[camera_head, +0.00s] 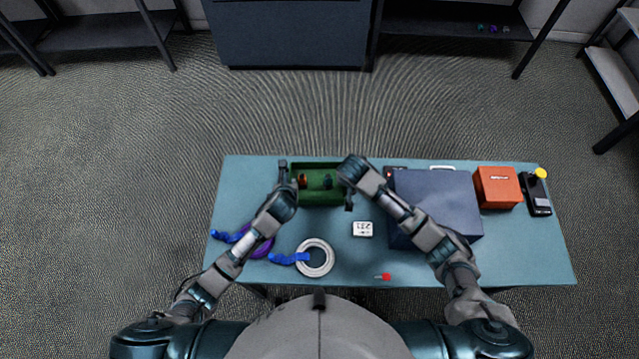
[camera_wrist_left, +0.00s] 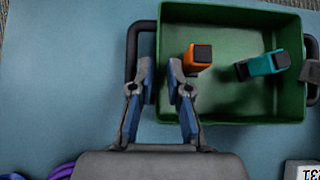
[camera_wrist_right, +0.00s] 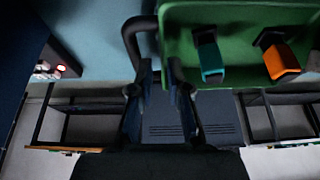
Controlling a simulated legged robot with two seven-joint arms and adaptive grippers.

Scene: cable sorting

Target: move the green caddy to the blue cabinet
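The green caddy (camera_head: 320,199) stands upright on the table's back edge, with an orange item (camera_wrist_left: 198,57) and a teal item (camera_wrist_left: 262,65) inside. It has black side handles. My left gripper (camera_head: 283,170) is at its left handle (camera_wrist_left: 132,50); the fingers (camera_wrist_left: 162,95) are apart, with a gap between them. My right gripper (camera_head: 350,196) is at the right handle (camera_wrist_right: 128,40), and its fingers (camera_wrist_right: 158,95) are also apart. Handle contact is partly hidden by the fingers. The blue cabinet (camera_head: 290,35) stands across the floor at the back; it also shows in the right wrist view (camera_wrist_right: 165,125).
The table (camera_head: 520,250) also holds a dark blue box (camera_head: 435,200), an orange-red box (camera_head: 497,188), a black device (camera_head: 537,195), a white cable ring (camera_head: 315,272), blue and purple cables (camera_head: 262,248) and a small white display (camera_head: 362,229). Open carpet (camera_head: 270,115) lies between table and cabinet.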

